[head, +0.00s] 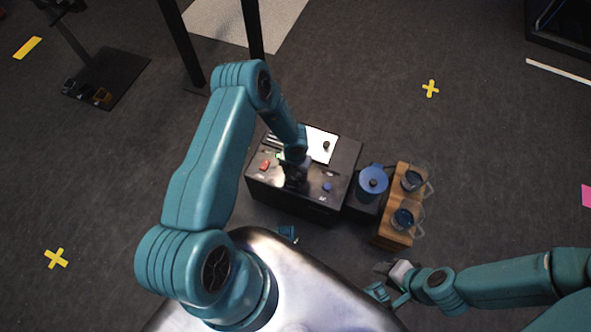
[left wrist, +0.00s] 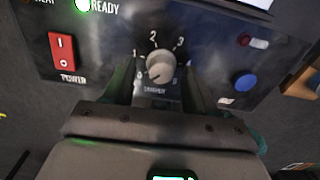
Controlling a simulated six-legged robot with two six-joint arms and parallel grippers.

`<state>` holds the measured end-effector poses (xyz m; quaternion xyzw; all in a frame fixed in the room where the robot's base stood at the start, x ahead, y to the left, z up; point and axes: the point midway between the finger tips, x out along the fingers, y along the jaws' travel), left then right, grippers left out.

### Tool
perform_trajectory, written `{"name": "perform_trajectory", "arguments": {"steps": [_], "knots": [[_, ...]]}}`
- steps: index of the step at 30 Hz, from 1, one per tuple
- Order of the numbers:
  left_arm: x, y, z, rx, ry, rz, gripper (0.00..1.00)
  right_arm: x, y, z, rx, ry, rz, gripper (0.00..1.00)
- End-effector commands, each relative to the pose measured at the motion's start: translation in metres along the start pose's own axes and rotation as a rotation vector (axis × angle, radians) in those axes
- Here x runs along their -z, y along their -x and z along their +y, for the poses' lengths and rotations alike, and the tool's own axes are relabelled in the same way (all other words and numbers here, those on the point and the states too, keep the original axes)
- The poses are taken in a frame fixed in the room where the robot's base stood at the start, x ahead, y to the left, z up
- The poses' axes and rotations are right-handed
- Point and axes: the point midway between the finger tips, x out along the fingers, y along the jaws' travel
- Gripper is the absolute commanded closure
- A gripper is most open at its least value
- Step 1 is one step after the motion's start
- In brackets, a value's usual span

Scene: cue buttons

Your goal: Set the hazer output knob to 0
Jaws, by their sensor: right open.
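The control box (head: 340,200) stands on the floor below my left arm. In the left wrist view its panel shows a round pale grey knob (left wrist: 160,67) with a numbered scale around it and a small label below. The pointer's exact setting is too blurred to tell. My left gripper (head: 294,172) is over the box front and hides the knob in the head view. In the left wrist view its fingers (left wrist: 160,88) are apart, one on each side of the knob; contact is not clear. My right gripper (head: 384,282) is open and empty, right of my body.
A red power switch (left wrist: 63,51) is left of the knob, and a blue button (left wrist: 246,82) is right of it. A lit READY lamp (left wrist: 83,5) is above. A blue-lidded jug (head: 372,182) and a wooden stand (head: 393,236) with glass cups are right of the box.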

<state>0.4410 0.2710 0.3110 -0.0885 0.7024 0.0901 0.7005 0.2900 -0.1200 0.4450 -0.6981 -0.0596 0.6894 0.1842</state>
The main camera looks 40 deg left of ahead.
Motion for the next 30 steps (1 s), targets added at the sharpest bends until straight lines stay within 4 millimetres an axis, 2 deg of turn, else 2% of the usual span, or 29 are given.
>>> {"name": "perform_trajectory", "arguments": {"steps": [5,8,11,21,25,30], "knots": [[-0.001,0.002,-0.001,0.002,-0.002,-0.002,0.44,0.0,0.001,0.0,0.0,0.0,0.0,0.57],[-0.002,0.012,-0.001,0.002,-0.001,-0.004,0.44,0.0,0.004,-0.002,0.0,0.0,0.0,0.57],[-0.002,0.032,-0.001,0.001,-0.003,-0.005,0.44,0.0,0.012,-0.004,0.0,0.0,0.0,0.57],[-0.001,0.122,-0.001,0.001,-0.001,-0.004,0.44,-0.001,0.042,-0.015,0.0,0.0,0.0,0.57],[-0.001,0.146,0.0,0.0,0.0,-0.003,0.44,-0.001,0.05,-0.018,0.0,0.0,0.0,0.57],[0.0,0.161,0.0,0.0,-0.001,-0.001,0.44,-0.001,0.055,-0.02,0.0,0.0,0.0,0.57]]}}
